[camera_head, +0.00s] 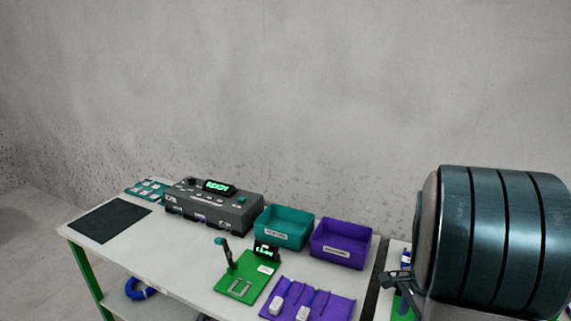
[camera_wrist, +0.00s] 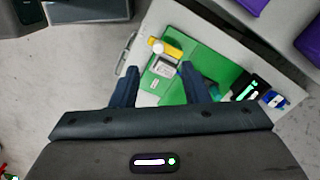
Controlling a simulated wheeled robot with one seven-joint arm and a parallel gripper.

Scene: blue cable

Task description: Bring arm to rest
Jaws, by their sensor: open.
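In the wrist view, my gripper (camera_wrist: 158,69) is open, with its two dark fingers spread apart. Nothing shows held between them. Beyond the fingertips lies a green board (camera_wrist: 205,68) with a grey block (camera_wrist: 163,67) and a yellow piece (camera_wrist: 172,48) on it. In the head view, my arm is raised at the right edge, with the gripper (camera_head: 400,281) low beside its big ribbed link. That link hides much of the area behind it. A coiled blue cable (camera_head: 141,289) lies on the lower shelf at the left.
The white table (camera_head: 130,245) carries a grey device (camera_head: 213,207), a teal bin (camera_head: 285,228), a purple bin (camera_head: 341,243), a green fixture (camera_head: 247,284) with an upright lever, a purple tray (camera_head: 322,304) and a black mat (camera_head: 108,221). The space above the table is clear.

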